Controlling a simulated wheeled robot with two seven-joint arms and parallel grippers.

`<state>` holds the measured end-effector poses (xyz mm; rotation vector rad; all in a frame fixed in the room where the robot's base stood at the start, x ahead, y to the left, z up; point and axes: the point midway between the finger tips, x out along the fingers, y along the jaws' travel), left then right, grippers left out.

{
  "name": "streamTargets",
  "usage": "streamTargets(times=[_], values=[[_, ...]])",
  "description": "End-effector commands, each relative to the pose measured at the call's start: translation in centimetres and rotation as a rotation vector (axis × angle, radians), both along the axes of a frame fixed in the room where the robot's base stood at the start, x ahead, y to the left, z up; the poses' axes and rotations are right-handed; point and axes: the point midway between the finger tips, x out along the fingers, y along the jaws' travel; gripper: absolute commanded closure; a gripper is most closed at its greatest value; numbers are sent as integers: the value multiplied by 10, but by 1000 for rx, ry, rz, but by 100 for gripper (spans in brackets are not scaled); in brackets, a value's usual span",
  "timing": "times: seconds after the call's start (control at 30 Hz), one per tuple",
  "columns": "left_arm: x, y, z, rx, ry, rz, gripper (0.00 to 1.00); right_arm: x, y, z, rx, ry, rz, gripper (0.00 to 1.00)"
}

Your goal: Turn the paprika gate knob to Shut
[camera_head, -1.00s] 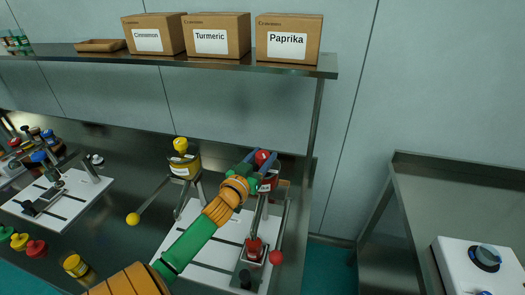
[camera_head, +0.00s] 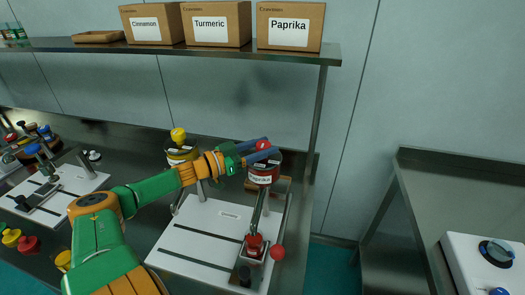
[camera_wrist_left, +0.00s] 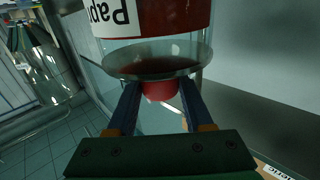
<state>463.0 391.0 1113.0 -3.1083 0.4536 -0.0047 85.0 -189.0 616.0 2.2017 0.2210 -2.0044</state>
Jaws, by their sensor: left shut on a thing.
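The paprika hopper (camera_head: 264,173) is a clear jar with a red-and-white Paprika label, standing over the white board. A red knob (camera_head: 263,146) sits on its top. In the left wrist view the red knob (camera_wrist_left: 160,90) shows between the blue fingers, by the jar's round rim, with the label upside down. My left gripper (camera_head: 258,149) reaches in from the left and is shut on this knob. Which way the knob points, and any gate marking, cannot be made out. My right gripper is not in view.
A yellow-topped hopper (camera_head: 178,135) stands just left, behind my left arm. A red ball (camera_head: 278,253) on a rod and a small red container (camera_head: 254,246) are at the front right of the white board (camera_head: 185,262). A shelf (camera_head: 180,48) with boxes hangs above.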

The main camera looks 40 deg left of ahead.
Motion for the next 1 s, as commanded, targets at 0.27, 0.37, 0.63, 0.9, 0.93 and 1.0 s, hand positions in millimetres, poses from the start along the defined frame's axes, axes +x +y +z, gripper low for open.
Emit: streamTargets(times=[0.27,0.37,0.63,0.9,0.93,1.0], values=[[-1,-1,-2,0,5,-9,100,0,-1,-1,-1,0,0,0],[-1,-1,-3,0,5,-9,100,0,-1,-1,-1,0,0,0],[0,-1,-2,0,3,-8,19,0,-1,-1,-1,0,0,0],[-3,0,-1,0,5,-8,19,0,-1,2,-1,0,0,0],[-5,0,0,0,5,-8,19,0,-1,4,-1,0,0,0],[-11,2,0,-2,8,-8,19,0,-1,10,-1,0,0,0]])
